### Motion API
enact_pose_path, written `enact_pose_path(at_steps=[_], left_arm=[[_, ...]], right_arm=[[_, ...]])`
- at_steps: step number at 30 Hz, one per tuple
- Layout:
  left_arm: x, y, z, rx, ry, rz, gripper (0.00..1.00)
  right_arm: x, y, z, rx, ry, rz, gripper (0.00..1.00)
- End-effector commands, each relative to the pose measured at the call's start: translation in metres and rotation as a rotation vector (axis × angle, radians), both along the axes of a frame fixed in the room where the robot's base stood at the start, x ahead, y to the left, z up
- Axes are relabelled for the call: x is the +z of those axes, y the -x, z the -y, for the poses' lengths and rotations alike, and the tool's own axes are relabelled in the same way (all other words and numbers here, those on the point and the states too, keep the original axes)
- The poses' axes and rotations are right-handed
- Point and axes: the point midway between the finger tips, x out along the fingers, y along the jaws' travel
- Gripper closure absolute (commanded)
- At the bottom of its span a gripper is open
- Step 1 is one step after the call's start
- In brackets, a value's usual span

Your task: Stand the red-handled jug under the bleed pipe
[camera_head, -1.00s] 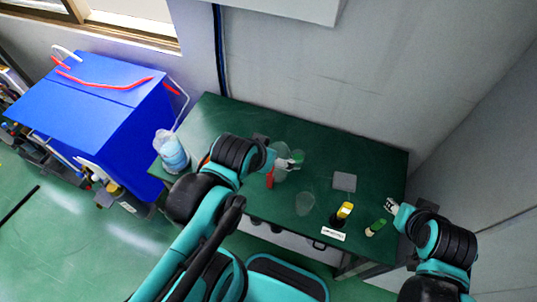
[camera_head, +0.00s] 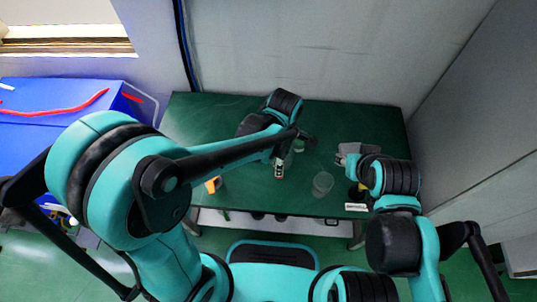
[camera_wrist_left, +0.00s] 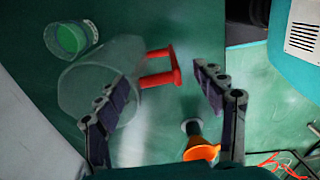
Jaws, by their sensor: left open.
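The clear jug (camera_wrist_left: 88,78) with its red handle (camera_wrist_left: 160,68) shows in the left wrist view. The handle points right, toward the space between my left gripper's fingers; the left finger overlaps the jug body. My left gripper (camera_wrist_left: 162,100) is open with nothing between its pads. In the head view this gripper (camera_head: 279,169) is low over the middle of the table, and my left arm hides most of the jug. My right gripper is near the grey plate at the right of the table, largely covered by its own wrist. I cannot make out the bleed pipe.
An orange funnel-like piece (camera_wrist_left: 202,151) is near the right finger. A clear beaker (camera_head: 322,183) stands right of my left gripper on the green table (camera_head: 225,120).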

Motion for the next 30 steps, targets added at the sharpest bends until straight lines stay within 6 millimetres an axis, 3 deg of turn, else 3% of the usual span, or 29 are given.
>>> enact_pose_path(at_steps=[11, 18, 26, 30], left_arm=[[-0.039, -0.001, 0.002, 0.014, -0.002, -0.004, 0.31], [-0.076, -0.002, 0.002, 0.014, -0.002, -0.002, 0.31], [-0.078, -0.001, 0.002, 0.014, -0.002, -0.002, 0.31], [-0.078, -0.001, 0.002, 0.013, -0.002, -0.002, 0.65]], right_arm=[[-0.019, 0.000, 0.000, 0.000, 0.000, 0.000, 0.60], [-0.041, 0.000, 0.000, 0.000, 0.000, 0.000, 0.60], [-0.040, 0.000, 0.000, 0.000, 0.000, 0.000, 0.60], [-0.040, 0.000, 0.000, 0.000, 0.000, 0.000, 0.60]])
